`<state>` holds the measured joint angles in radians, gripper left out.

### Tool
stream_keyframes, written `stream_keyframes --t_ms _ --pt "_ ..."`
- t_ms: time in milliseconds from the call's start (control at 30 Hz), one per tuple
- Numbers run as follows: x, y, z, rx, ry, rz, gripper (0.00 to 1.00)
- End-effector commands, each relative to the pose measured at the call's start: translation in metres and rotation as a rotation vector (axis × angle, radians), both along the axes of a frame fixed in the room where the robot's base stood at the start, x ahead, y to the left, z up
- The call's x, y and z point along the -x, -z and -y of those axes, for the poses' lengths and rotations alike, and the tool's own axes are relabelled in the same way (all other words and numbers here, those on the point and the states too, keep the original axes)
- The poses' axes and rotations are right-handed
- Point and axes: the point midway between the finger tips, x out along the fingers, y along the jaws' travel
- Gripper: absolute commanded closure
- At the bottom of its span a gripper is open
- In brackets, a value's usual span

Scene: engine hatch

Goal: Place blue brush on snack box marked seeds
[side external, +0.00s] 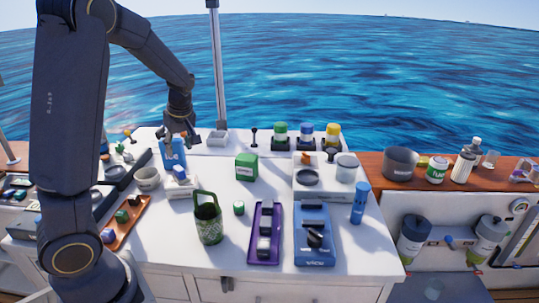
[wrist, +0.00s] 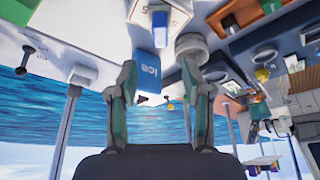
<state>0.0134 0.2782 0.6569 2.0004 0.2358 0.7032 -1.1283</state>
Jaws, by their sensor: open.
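My gripper (side external: 182,140) is open and empty, just above and behind a blue box marked ICE (side external: 172,155). In the wrist view its fingers (wrist: 160,88) are spread apart, with the ICE box (wrist: 149,63) beyond them. A small blue-and-white item (side external: 180,173) lies on a white block in front of that box; it also shows in the wrist view (wrist: 160,18). I cannot tell whether it is the blue brush. A green box with a white label (side external: 246,167) stands mid-counter; its label is too small to read, so I cannot confirm seeds.
A green basket (side external: 208,222), purple tray (side external: 254,250) and blue tray (side external: 326,252) stand in front. A blue bottle (side external: 360,203) is at right. A white cup (side external: 147,179) is left of the white block. A pole (side external: 217,70) rises behind. Counter around the green box is partly clear.

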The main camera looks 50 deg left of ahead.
Motion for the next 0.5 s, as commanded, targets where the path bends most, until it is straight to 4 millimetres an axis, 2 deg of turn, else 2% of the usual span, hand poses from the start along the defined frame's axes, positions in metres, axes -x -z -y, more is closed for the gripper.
stream_keyframes --t_ms 67,167,267,333,400,500 --pt "0.0 -0.007 0.004 0.003 0.006 0.004 0.51" --pt "-0.001 -0.015 0.022 0.038 0.077 0.014 0.51" --pt "0.0 -0.029 0.064 0.106 0.266 0.044 0.51" --pt "0.005 -0.045 0.105 0.146 0.467 0.071 0.51" --pt "0.017 -0.061 0.146 0.159 0.695 0.095 0.51" --pt "0.041 -0.08 0.198 0.126 1.007 0.116 0.51"
